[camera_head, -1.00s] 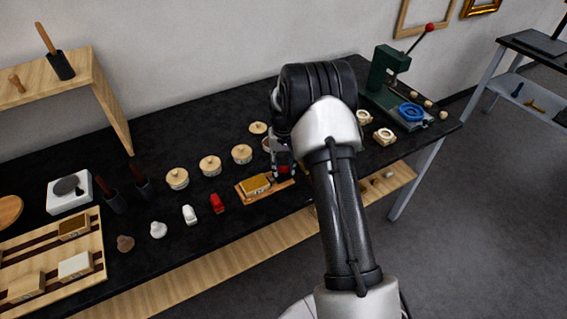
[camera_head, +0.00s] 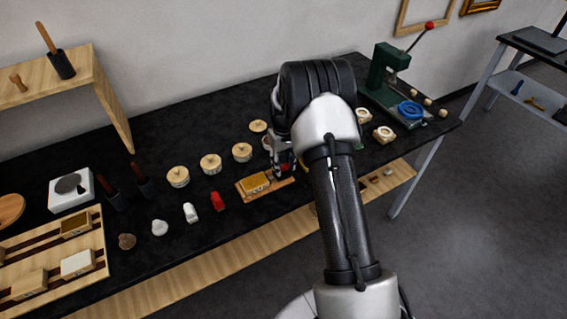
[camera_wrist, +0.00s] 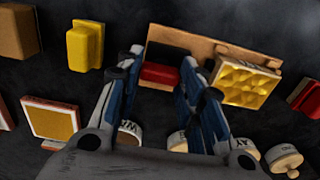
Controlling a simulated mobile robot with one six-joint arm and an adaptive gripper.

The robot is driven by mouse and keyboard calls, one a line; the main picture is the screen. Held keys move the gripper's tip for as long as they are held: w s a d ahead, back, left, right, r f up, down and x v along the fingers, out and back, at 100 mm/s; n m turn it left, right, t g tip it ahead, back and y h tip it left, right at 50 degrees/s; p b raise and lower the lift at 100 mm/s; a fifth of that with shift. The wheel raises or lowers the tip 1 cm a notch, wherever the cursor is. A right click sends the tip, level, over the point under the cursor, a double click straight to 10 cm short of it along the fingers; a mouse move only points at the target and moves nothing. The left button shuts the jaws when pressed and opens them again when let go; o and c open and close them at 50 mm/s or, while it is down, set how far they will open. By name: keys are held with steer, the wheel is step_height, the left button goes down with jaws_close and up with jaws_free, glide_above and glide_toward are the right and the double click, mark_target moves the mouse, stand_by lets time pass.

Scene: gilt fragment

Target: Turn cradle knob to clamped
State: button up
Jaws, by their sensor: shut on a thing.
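The cradle is a wooden board (camera_head: 243,190) near the front edge of the black table. It also shows in the wrist view (camera_wrist: 185,38). A block with a gold, faceted face (camera_head: 256,183) sits in it, to the right in the wrist view (camera_wrist: 246,84). The red cradle knob (camera_wrist: 161,75) is at the board, between my two fingers. My gripper (camera_wrist: 160,72) is shut on the knob, with a blue-lined finger at each end of it. In the head view my gripper (camera_head: 284,166) is over the cradle's right end, and my wrist hides part of it.
Lidded round pots (camera_head: 210,164) stand in a row behind the cradle. A red piece (camera_head: 217,201) and a white piece (camera_head: 190,212) stand left of it. A green press (camera_head: 386,72) with a blue ring (camera_head: 410,110) stands at the far right. A slatted rack (camera_head: 50,245) lies at the left.

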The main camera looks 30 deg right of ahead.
mark_target(284, 165)
steer(key=o, duration=1.1)
steer(key=shift+c, duration=0.2)
step_height(284, 165, up, 12)
